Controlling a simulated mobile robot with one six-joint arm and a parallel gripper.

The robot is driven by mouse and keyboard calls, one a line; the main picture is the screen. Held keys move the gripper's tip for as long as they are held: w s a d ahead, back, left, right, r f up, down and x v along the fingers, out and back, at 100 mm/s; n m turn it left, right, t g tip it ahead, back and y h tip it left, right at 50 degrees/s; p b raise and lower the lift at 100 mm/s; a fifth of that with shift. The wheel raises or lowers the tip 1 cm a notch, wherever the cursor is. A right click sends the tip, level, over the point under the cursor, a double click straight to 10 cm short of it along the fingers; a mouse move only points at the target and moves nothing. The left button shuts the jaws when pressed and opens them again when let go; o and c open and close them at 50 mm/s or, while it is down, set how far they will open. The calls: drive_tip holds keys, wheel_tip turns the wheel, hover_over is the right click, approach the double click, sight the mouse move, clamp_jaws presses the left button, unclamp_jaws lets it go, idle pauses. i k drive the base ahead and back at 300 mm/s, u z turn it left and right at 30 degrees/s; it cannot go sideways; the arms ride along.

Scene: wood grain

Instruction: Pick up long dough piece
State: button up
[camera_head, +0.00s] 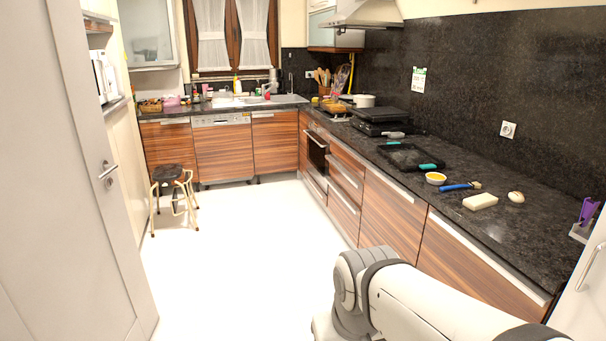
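A pale, oblong block (480,201), which looks like the dough piece, lies on the dark countertop (470,232) at the right, near the counter's front edge. A small round whitish item (516,197) lies to its right; I cannot tell if it is dough too. My arm shows at the lower right, in front of the counter and well below the block. My gripper is not in the picture.
A blue-handled brush (460,186), a bowl of yellow contents (436,178) and a black tray (410,157) are left of the block. A purple item (588,210) stands far right. A stool (173,190) stands at the left; the white floor (255,235) is clear.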

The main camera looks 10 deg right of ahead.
sight(484, 199)
drive_tip(key=i, duration=2.4)
drive_tip(key=z, duration=2.3)
drive_tip(key=i, duration=1)
